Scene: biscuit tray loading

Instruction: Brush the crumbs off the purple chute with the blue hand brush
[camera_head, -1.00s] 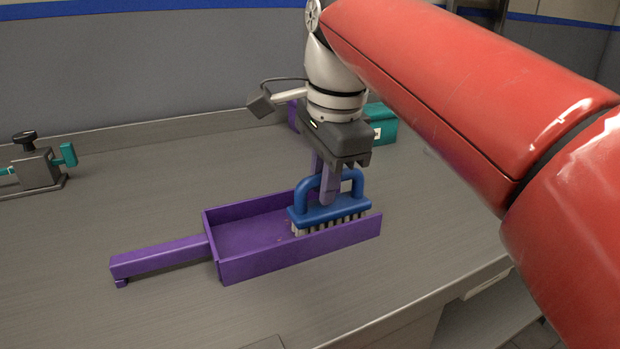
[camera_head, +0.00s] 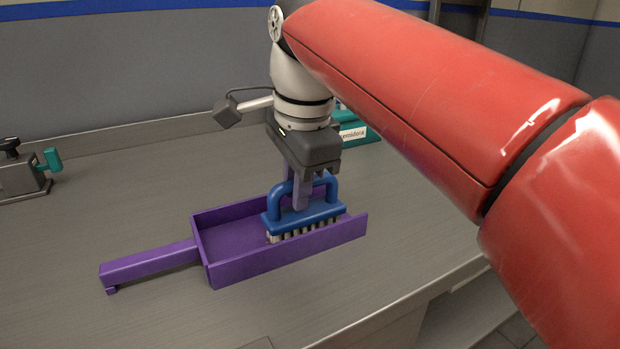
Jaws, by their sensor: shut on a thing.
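The purple chute (camera_head: 285,262) lies on the grey worktop, a shallow tray with low side walls. Its handle (camera_head: 150,264) points left and its right end looks open. The blue hand brush (camera_head: 304,217) stands upright inside the chute, right of its middle, bristles down at the floor. Whether the bristles touch the floor is hard to tell. My gripper (camera_head: 297,192) is above the brush, shut on its arched handle. I make out no clear crumbs on the bare left part of the floor; the brush and near wall hide some of the rest.
A teal box (camera_head: 352,131) with a white label stands behind my gripper, partly hidden. A grey clamp-like device with a teal handle (camera_head: 50,159) sits at the far left. The worktop (camera_head: 110,215) around the chute is clear. Its front edge runs along the lower right.

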